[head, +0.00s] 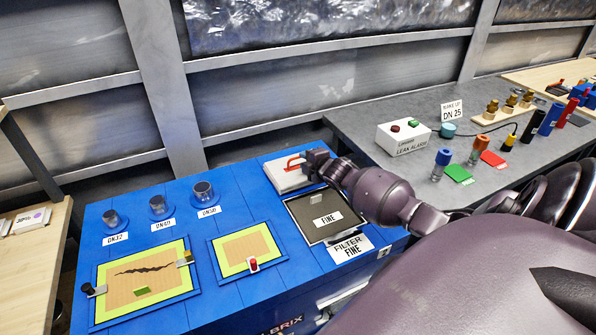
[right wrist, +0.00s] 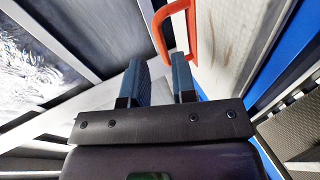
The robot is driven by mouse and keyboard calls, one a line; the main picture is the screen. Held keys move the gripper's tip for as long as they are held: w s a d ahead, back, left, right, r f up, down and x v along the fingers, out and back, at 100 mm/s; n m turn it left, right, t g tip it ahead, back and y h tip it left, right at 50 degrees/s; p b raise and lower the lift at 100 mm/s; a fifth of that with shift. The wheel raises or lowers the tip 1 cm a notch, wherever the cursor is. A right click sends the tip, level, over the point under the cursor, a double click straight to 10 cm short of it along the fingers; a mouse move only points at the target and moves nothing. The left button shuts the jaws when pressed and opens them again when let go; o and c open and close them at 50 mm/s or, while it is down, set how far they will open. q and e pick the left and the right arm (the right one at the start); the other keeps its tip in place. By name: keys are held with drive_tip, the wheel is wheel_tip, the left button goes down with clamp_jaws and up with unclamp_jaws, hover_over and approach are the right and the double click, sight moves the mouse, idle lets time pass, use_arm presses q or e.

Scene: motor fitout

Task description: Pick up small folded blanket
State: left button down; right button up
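A flat white block (head: 284,178) with a red handle (head: 293,163) lies at the back right of the blue bench. It seems to be the folded blanket. My right gripper (head: 312,164) is just right of the handle, and its fingers are small and partly hidden in the head view. In the right wrist view, the two fingers (right wrist: 157,66) are apart with nothing between them. The red handle (right wrist: 161,37) is just beyond their tips, and the pale block (right wrist: 222,42) is to the right. My left gripper is not in view.
The blue bench (head: 150,213) also holds three cylinders, yellow-framed panels and a dark tray (head: 301,221) labelled FINE beside the block. A grey table (head: 365,125) on the right carries a LEAK ALARM box (head: 402,137) and several fittings. A metal-framed wall stands behind.

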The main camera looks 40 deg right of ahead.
sight(298, 158)
drive_tip(key=x, duration=0.4)
drive_tip(key=shift+a+f+b, duration=0.1)
drive_tip(key=shift+f+b, duration=0.1)
drive_tip(key=shift+b, duration=0.2)
drive_tip(key=shift+w+f, duration=0.1)
drive_tip(key=shift+w, duration=0.4)
clamp_jaws()
drive_tip(key=shift+s, duration=0.1)
